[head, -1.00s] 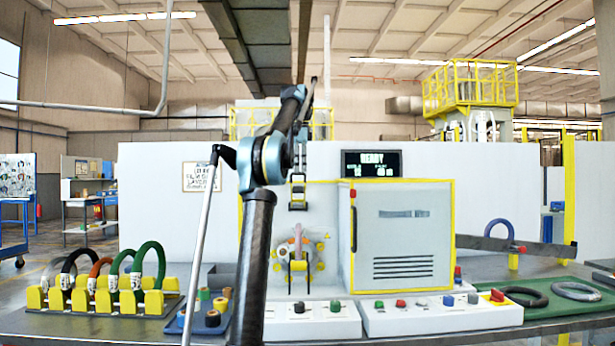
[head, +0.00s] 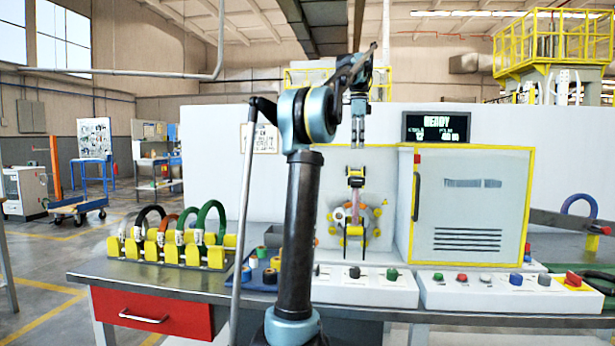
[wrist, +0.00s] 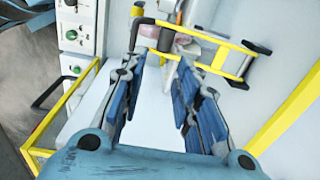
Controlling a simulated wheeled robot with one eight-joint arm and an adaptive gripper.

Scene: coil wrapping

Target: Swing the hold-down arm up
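The hold-down arm appears in the wrist view as a yellow frame (wrist: 205,67) with dark crossbars at its ends, lying across beyond my fingers. In the head view I take it to be the small upright piece (head: 355,176) above the round winding head (head: 355,213); its exact pose is hard to tell. My gripper (head: 358,143) points down just above that piece. In the wrist view my gripper (wrist: 160,70) has its blue fingers apart with nothing held between them. Part of the winding head is hidden behind the yellow frame there.
A white cabinet with yellow edges (head: 472,205) stands close to the right of the winding head. Button boxes (head: 365,287) line the bench front. A yellow rack (head: 165,252) with coloured coils is at left. A sloping dark bar (head: 560,221) is at right.

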